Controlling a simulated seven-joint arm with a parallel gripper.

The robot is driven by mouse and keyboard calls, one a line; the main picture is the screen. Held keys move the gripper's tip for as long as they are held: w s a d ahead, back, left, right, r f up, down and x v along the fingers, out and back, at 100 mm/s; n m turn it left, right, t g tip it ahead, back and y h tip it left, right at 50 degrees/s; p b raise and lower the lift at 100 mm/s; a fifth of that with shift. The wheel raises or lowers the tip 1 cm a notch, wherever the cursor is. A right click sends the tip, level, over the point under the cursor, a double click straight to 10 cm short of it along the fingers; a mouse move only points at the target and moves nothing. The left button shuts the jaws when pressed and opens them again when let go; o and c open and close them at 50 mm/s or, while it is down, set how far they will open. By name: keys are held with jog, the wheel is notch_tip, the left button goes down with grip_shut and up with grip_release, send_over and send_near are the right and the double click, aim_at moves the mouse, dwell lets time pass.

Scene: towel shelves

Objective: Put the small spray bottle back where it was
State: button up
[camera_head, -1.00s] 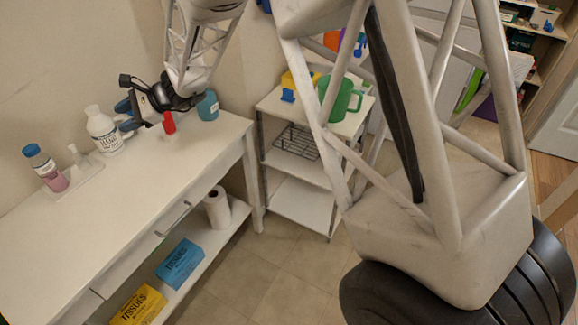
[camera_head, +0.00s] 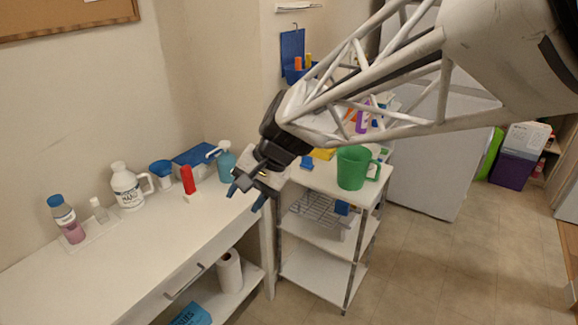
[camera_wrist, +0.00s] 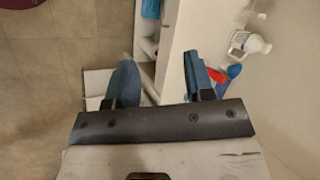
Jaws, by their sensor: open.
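A small white bottle (camera_head: 99,210) stands on a flat white tray (camera_head: 101,233) at the left of the table, beside a pink bottle with a blue cap (camera_head: 66,218). A larger teal spray bottle (camera_head: 224,161) stands at the table's right end near the wall. I cannot tell for sure which is the task's small spray bottle. My gripper (camera_head: 249,193) is open and empty above the right end of the table, just in front of the teal bottle. Its two blue fingers (camera_wrist: 160,82) stand apart in the wrist view.
A white jug (camera_head: 128,186), a blue cup (camera_head: 161,172), a red-topped item (camera_head: 188,180) and a blue box (camera_head: 195,157) stand along the wall. The table's (camera_head: 125,265) front is clear. A shelf cart with a green mug (camera_head: 354,167) stands to the right.

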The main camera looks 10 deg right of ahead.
jog(key=s+d+n+t+h, duration=0.2)
jog(key=s+d+n+h, duration=0.2)
jog(key=s+d, duration=1.2)
jog(key=shift+s+f+h, duration=0.2)
jog(key=shift+f+h, duration=0.2)
jog(key=shift+h, duration=0.8)
